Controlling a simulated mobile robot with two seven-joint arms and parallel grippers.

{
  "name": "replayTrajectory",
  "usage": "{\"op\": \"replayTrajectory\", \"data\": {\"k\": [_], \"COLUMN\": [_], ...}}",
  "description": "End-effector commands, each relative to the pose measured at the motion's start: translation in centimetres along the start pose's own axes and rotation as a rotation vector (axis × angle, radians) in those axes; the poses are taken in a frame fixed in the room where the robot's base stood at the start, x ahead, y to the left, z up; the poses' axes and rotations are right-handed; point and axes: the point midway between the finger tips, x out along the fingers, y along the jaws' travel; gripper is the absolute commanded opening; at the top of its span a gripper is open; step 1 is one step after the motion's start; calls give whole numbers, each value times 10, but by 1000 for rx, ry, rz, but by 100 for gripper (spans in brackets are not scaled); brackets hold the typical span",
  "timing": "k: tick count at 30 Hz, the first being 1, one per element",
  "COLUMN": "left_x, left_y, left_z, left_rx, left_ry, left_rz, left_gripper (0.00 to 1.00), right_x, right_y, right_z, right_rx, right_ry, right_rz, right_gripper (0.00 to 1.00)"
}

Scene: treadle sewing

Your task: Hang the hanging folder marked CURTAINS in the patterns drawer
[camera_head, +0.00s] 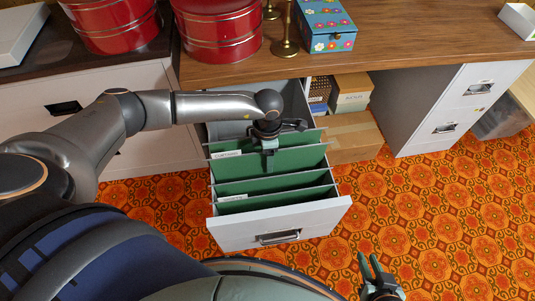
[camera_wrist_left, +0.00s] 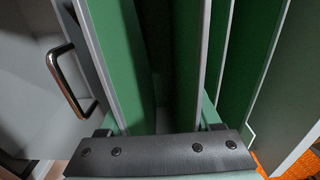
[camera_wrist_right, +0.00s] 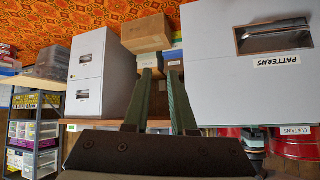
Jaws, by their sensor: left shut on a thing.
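The green CURTAINS folder (camera_head: 300,158) has a white tab (camera_head: 227,154) at its upper left. It is upright inside the open patterns drawer (camera_head: 235,233), lined up with other green folders. My left gripper (camera_head: 269,152) is shut on its top edge near the middle. In the left wrist view, my left fingers (camera_wrist_left: 160,118) are beside green panels. I cannot tell whether the folder's ends rest on the rails. My right gripper (camera_head: 371,263) is open and empty, low in front of the drawer's right side.
Several green folders (camera_head: 275,185) hang in the drawer. The wooden desktop (camera_head: 390,40) above holds red tins (camera_head: 220,35), brass candlesticks (camera_head: 285,40) and a flowered box (camera_head: 325,25). Cardboard boxes (camera_head: 352,140) stand right of the drawer. The patterned floor (camera_head: 420,210) at right is clear.

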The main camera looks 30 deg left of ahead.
Motion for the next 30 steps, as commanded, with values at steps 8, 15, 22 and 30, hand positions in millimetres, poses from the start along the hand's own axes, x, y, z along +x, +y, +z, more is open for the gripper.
{"op": "replayTrajectory", "data": {"k": [8, 15, 22, 30], "left_x": [33, 51, 58, 58], "left_y": [0, 0, 0, 0], "left_z": [0, 0, 0, 0], "left_rx": [1, 1, 0, 0], "left_ry": [0, 0, 0, 0], "left_rz": [0, 0, 0, 0], "left_gripper": [7, 7, 7, 7], "right_x": [15, 19, 20, 19], "right_y": [6, 9, 12, 14], "right_z": [8, 29, 28, 28], "right_rx": [-8, -7, -11, -11], "right_ry": [21, -1, 8, 6], "right_rz": [6, 10, 16, 19], "right_gripper": [24, 24, 24, 24]}}
